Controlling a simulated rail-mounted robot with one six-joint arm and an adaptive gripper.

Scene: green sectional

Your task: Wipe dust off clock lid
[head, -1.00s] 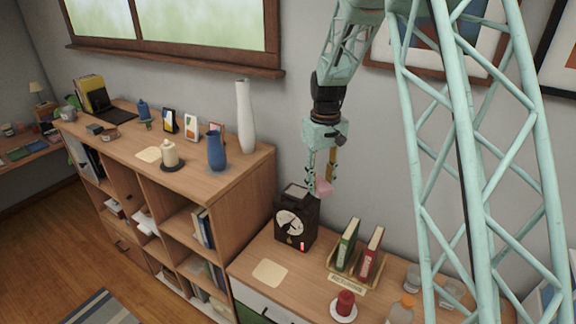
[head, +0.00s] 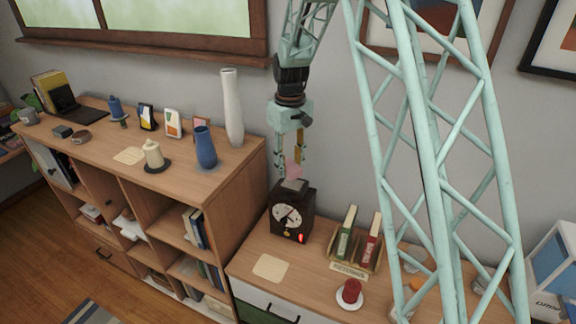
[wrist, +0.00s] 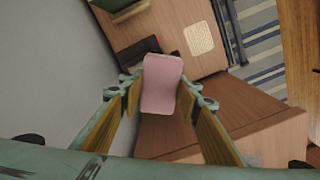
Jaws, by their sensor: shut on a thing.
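The dark clock (head: 291,216) stands upright on the low cabinet, its white round face toward the head camera and a small red light at its lower right. Its grey lid patch (head: 294,185) is on top; I cannot make out dust. My gripper (head: 291,168) points down over the clock and is shut on a pink pad (head: 293,171). The pad is just above or at the lid; I cannot tell whether they touch. In the wrist view, the pad (wrist: 161,85) sits between both fingers and hides much of the dark clock (wrist: 138,54).
Right of the clock is a book rack (head: 349,267) with a green and a red book. A red candle (head: 351,291) and a paper note (head: 271,267) lie in front. A taller shelf (head: 235,180) with vases stands left. The wall is close behind.

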